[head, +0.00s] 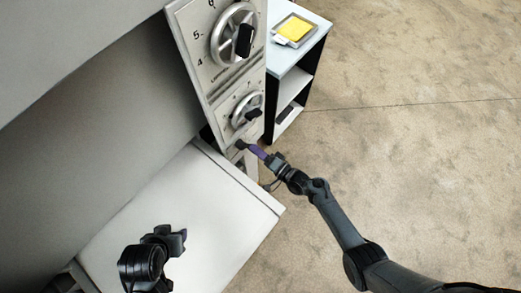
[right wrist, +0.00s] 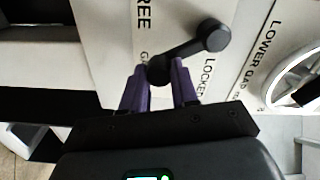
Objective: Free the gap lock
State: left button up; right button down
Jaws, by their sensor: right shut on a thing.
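The gap lock lever (right wrist: 185,52) is a short black bar with a rounded end at each side, on a pale panel marked FREE and LOCKED. In the right wrist view, its near end sits between the purple fingers of my right gripper (right wrist: 160,85), which is shut on it. The other end points up and right, clear of the fingers. In the head view the lever (head: 241,145) is small and dark, low on the panel, and my right gripper (head: 257,151) reaches it from the right. My left gripper (head: 172,241) is over the pale table; its jaws are unclear.
The control panel (head: 209,77) carries an upper dial (head: 233,36) and a lower gap dial (head: 246,110) above the lever. A pale table (head: 150,215) lies below. A shelf unit (head: 298,60) with a yellow-topped tray (head: 294,29) stands behind. Open floor lies to the right.

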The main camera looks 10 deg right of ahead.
jog(key=shift+f, duration=0.1)
pick_arm(q)
jog(key=shift+a, duration=0.15)
pick_arm(e)
jog(key=c, duration=0.9)
grip_release()
jog(key=shift+o, duration=0.2)
jog(key=shift+s, duration=0.1)
pick_arm(q)
jog(key=shift+r+p, duration=0.3)
pick_arm(e)
jog(key=v, duration=1)
jog(key=shift+s+d, duration=0.25)
jog(key=shift+a, duration=0.1)
